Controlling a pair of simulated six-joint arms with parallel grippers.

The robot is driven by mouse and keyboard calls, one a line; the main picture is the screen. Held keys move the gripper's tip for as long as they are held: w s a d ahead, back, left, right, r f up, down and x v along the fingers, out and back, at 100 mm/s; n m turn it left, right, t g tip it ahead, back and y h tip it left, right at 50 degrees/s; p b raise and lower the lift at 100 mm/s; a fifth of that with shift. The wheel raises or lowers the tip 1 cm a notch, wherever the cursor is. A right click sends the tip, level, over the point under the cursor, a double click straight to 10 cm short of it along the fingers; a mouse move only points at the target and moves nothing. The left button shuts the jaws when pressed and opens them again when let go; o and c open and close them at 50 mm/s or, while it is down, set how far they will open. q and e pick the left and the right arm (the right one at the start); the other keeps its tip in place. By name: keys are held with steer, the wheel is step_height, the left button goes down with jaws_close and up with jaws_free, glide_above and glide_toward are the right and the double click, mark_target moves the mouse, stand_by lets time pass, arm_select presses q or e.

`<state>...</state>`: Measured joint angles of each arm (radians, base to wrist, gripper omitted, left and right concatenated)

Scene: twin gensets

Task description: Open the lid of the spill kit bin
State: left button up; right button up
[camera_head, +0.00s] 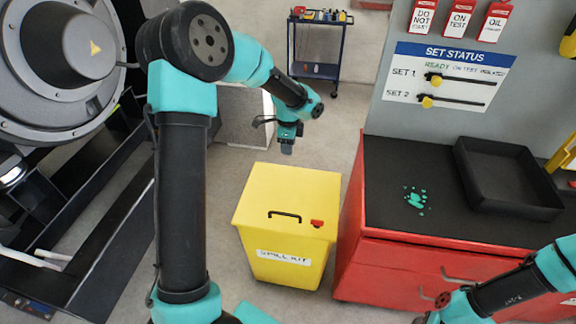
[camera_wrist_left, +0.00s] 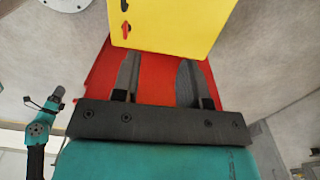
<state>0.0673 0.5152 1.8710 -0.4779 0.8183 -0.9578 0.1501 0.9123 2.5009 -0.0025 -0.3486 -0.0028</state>
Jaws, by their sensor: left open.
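The yellow spill kit bin (camera_head: 285,265) stands on the floor with its lid (camera_head: 290,190) shut. A black handle (camera_head: 284,214) and a red latch (camera_head: 317,224) are on the lid near its front edge. My left gripper (camera_head: 287,148) is above and beyond the bin's far edge, apart from it. In the left wrist view its two fingers (camera_wrist_left: 158,75) are spread with nothing between them, and the yellow bin (camera_wrist_left: 175,25) shows past the tips with the red latch (camera_wrist_left: 127,30). My right gripper is cut off in the head view; it is small in the wrist view (camera_wrist_left: 58,93).
A red cabinet (camera_head: 400,275) with a black top stands close to the right of the bin and carries a black tray (camera_head: 510,180). A genset (camera_head: 65,60) is on the left. A dark cart (camera_head: 318,50) stands at the back.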

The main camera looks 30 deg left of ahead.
arm_select(q)
step_height(320, 180, down, 10)
steer(key=shift+r, duration=0.25)
steer(key=shift+s, duration=0.1)
steer(key=shift+c, duration=0.4)
jaws_close()
stand_by(0.8)
steer(key=shift+o, duration=0.4)
jaws_free()
steer(key=shift+r, duration=0.15)
step_height(320, 180, up, 17)
steer(key=shift+w, duration=0.2)
stand_by(0.4)
